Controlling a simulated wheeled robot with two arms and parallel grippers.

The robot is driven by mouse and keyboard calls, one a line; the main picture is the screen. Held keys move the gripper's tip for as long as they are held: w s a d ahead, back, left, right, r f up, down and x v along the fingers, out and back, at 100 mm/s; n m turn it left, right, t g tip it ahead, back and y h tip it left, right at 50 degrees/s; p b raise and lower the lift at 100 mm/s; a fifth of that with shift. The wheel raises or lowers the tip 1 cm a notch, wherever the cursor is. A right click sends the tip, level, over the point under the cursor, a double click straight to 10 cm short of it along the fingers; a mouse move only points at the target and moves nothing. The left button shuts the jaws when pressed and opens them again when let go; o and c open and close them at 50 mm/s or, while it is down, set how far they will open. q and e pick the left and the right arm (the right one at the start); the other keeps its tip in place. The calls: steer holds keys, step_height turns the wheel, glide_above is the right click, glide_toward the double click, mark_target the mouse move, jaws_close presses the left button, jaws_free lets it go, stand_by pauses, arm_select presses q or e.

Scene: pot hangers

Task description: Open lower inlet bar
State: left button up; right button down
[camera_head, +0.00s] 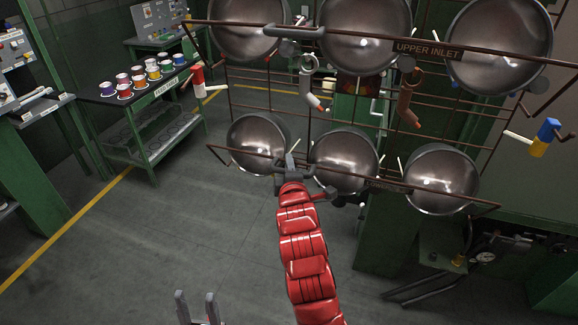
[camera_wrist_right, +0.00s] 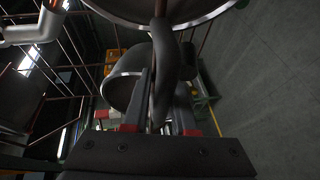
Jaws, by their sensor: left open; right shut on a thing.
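The lower inlet bar (camera_head: 465,198) is a thin brown rod running across the fronts of the lower row of steel pots (camera_head: 345,158). Its grey handle (camera_head: 325,193) is partly hidden by my right gripper (camera_head: 289,163). My right gripper is shut on this handle, with the red arm reaching up from the bottom. In the right wrist view, the curved grey handle (camera_wrist_right: 164,75) passes between the fingers. My left gripper (camera_head: 197,304) is at the bottom edge of the head view, open and empty, its two fingers apart, away from the bar.
The upper inlet bar (camera_head: 350,38), with its own grey handle (camera_head: 293,32), crosses the upper pots above. A green cart (camera_head: 165,125) with several coloured cups stands at the left. The grey floor (camera_head: 150,235) between the cart and my right arm is clear.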

steer(key=shift+f, duration=0.45)
steer(key=s+a+f+n+t+y+b, duration=0.1)
steer(key=f+t+b, duration=0.4)
steer(key=b, duration=1.6)
steer(key=s+a+f+n+t+y+b, duration=0.1)
steer(key=s+f+n+t+y+b, duration=0.3)
steer(key=b, duration=1.8)
steer(key=shift+s+f+n+t, duration=0.65)
steer(key=shift+f+n, duration=0.55)
steer(key=shift+f, duration=1.3)
